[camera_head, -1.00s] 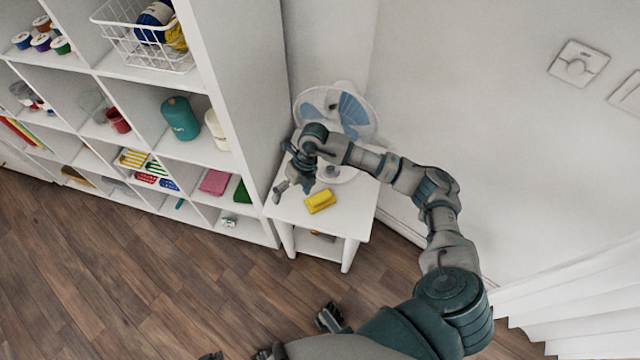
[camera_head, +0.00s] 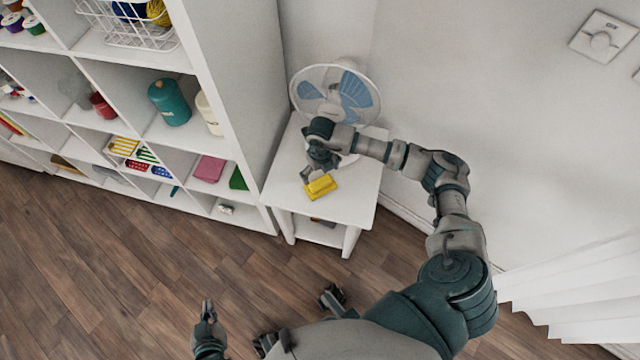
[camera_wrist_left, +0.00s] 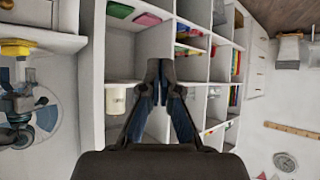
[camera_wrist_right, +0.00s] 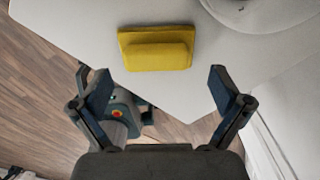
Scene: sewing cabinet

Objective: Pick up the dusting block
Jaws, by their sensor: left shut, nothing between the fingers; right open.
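The yellow dusting block (camera_head: 320,186) lies on the small white side table (camera_head: 345,208), close to its front edge. In the right wrist view the block (camera_wrist_right: 155,48) lies flat ahead of the fingertips, a little left of the middle between them. My right gripper (camera_wrist_right: 160,82) is open and empty, with clear space between it and the block. In the head view my right gripper (camera_head: 308,176) is just above and left of the block, and partly hidden by its own wrist. My left gripper (camera_head: 207,310) is low over the floor, far from the table; its fingers (camera_wrist_left: 160,75) are shut with nothing between them.
A fan (camera_head: 338,92) stands at the back of the table, behind my right wrist. A white cube shelf (camera_head: 240,100) with jars, boxes and cloths rises on the left of the table. A wall is on the right.

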